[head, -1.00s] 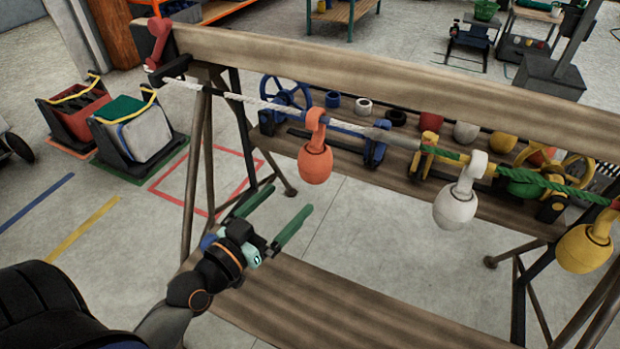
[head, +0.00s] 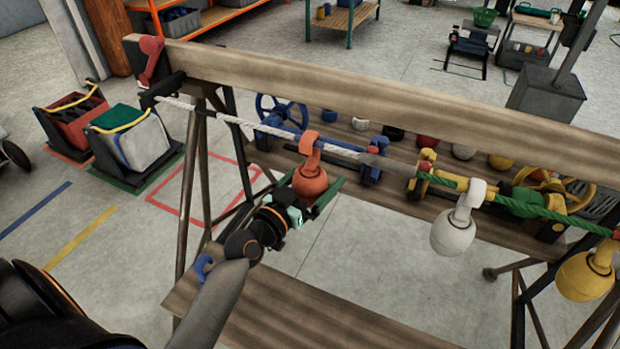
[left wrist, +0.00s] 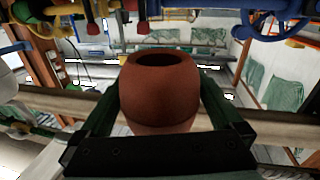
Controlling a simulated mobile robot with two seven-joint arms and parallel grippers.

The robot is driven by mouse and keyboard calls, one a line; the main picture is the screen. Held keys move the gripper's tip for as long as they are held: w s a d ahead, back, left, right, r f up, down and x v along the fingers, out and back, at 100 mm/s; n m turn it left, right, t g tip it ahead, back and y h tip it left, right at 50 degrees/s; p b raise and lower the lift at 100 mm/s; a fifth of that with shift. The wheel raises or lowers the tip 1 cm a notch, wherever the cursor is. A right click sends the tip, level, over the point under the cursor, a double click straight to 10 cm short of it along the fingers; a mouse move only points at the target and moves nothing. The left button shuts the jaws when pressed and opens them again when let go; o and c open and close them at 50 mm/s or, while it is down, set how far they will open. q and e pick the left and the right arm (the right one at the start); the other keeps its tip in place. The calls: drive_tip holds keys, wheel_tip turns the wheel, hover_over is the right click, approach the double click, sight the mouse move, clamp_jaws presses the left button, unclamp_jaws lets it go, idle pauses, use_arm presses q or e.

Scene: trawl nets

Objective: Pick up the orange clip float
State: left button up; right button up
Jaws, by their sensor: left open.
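The orange clip float (head: 310,180) hangs by its hooked clip from the white rope (head: 236,120) in the head view. My left gripper (head: 324,194) is at the float's round body, with its green fingers on either side of it. In the left wrist view the float (left wrist: 160,88) stands between the two open fingers (left wrist: 162,115). Whether the fingers touch it is hard to tell. A white clip float (head: 454,236) and a yellow clip float (head: 586,275) hang further right on the green rope (head: 540,209). My right gripper is not in view.
A long wooden beam (head: 400,95) runs above the rope. A wooden shelf behind carries a blue wheel (head: 280,117) and several coloured floats or rings. A lower plank (head: 290,300) lies below my left arm. Crates (head: 128,145) stand on the floor at left.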

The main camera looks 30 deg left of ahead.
use_arm(q)
drive_tip(key=shift+w, duration=0.5)
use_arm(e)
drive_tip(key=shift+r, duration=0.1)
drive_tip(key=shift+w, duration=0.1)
use_arm(q)
drive_tip(key=c, duration=1.1)
drive_tip(key=shift+c, duration=0.2)
drive_tip(key=shift+r, duration=0.1)
